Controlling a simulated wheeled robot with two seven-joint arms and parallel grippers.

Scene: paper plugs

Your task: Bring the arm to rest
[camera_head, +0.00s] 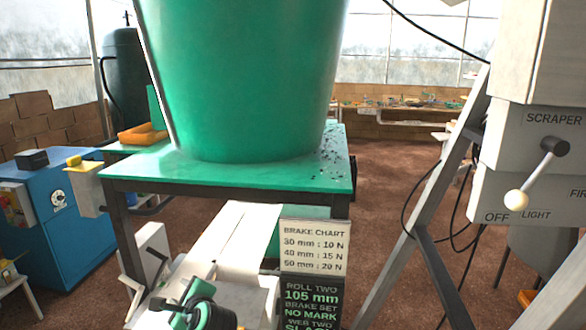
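What seems to be my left gripper (185,303), dark with green parts, shows low at the bottom edge, left of the middle. It is partly cut off and small, and I cannot tell whether its fingers are open or shut. No held thing can be made out. It lies in front of a white machine bed, below the green table (335,172). My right gripper is not in view.
A large green tub (240,80) stands on the green table. A brake chart sign (314,246) is in front. A grey panel with a lever (536,174) and slanted posts fill the right. A blue cabinet (60,225) stands left. Brown floor is open behind.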

